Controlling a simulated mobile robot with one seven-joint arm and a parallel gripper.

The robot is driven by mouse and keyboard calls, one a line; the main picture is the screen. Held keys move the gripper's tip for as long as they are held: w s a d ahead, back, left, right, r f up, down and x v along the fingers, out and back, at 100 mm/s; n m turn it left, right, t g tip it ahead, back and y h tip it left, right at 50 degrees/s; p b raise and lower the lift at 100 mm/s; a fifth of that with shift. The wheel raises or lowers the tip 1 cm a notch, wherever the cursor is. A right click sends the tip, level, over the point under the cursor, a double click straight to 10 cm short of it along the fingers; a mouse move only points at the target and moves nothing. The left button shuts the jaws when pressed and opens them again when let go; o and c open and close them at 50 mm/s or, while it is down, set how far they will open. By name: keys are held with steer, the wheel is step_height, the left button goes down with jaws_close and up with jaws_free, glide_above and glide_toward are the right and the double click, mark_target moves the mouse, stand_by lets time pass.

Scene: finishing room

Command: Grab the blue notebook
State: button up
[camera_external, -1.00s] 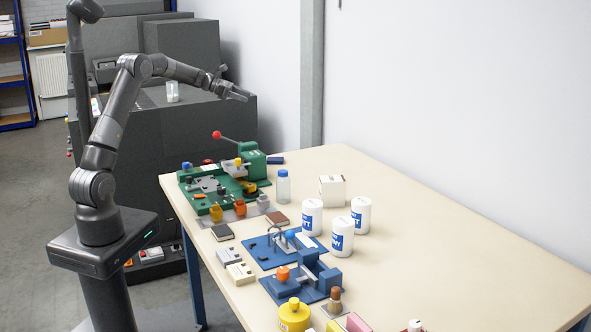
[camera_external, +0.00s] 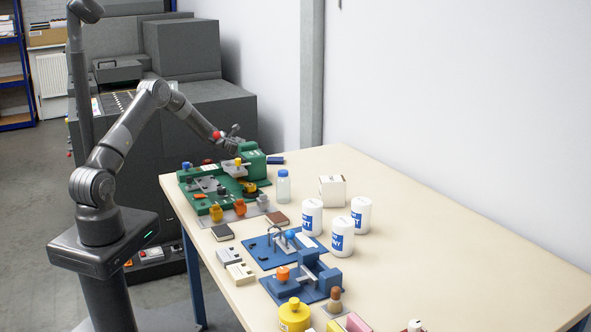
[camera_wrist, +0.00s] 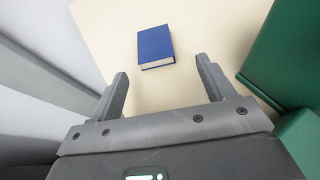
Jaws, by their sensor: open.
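The blue notebook (camera_external: 276,160) lies flat on the far end of the table, just right of the green machine. In the wrist view the blue notebook (camera_wrist: 155,46) lies beyond my fingertips, roughly in line with the gap between them and not touching them. My gripper (camera_wrist: 162,75) is open and empty, its two fingers apart over bare tabletop. In the external view my gripper (camera_external: 237,143) is low behind the green machine, left of the notebook; its fingertips are mostly hidden there.
The green machine (camera_external: 249,161) with a red-knobbed lever stands close beside my gripper. A blue-capped bottle (camera_external: 283,188) and a white box (camera_external: 332,191) stand nearer the camera. White tubs (camera_external: 312,219), a blue fixture (camera_external: 272,250) and a dark book (camera_external: 222,232) are further forward. A pale wall borders the table.

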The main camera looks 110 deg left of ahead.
mark_target(271, 159)
steer(key=x, duration=0.6)
steer(key=shift+w+a+f, duration=0.1)
steer(key=shift+w+a, duration=0.15)
steer(key=shift+a, duration=0.2)
steer(key=shift+c, duration=0.5)
steer(key=c, duration=1)
steer(key=shift+o, duration=0.2)
